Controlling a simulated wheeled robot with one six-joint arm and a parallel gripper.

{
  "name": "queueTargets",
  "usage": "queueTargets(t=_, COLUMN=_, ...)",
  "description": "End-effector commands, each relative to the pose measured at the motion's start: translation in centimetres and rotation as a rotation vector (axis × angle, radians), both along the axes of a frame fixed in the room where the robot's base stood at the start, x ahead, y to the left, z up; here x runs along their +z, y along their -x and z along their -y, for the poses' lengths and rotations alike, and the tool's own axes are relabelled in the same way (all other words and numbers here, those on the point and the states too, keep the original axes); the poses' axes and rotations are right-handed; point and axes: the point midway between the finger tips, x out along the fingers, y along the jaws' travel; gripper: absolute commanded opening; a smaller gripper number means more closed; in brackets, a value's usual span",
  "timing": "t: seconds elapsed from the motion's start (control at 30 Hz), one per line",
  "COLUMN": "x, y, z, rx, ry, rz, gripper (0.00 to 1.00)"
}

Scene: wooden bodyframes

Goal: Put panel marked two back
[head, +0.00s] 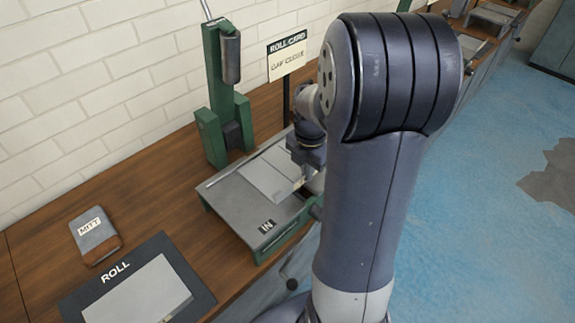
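No panel with a readable "two" shows in the head view. A light grey sheet (268,181) lies on the green-framed station, behind its "IN" label (267,227). Another pale panel (137,292) lies on the dark "ROLL" mat (191,273) at the bottom left, its lower part cut off by the frame edge. My gripper (301,183) is low over the right edge of the sheet on the station. My arm hides most of it, so I cannot see its fingers or whether it touches or holds the sheet.
A green lever press (212,141) stands behind the station. A "ROLL CARD" sign (287,55) stands beside it, in front of the white brick wall. A grey and brown "MITT" block (96,236) lies on the wooden bench (150,195). Blue floor (480,240) is open at right.

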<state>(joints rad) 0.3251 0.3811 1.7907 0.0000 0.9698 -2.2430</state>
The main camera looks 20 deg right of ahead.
Motion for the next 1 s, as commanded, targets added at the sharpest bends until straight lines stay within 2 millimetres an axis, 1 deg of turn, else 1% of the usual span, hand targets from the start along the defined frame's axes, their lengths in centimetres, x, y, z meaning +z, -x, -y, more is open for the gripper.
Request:
queueTargets(t=0.47, x=0.2, y=0.0, z=0.0, rx=0.0, ry=0.001, rz=0.001, gripper=0.0)
queueTargets(t=1.0, x=1.8, y=0.0, z=0.0, rx=0.0, ry=0.001, rz=0.001, gripper=0.0)
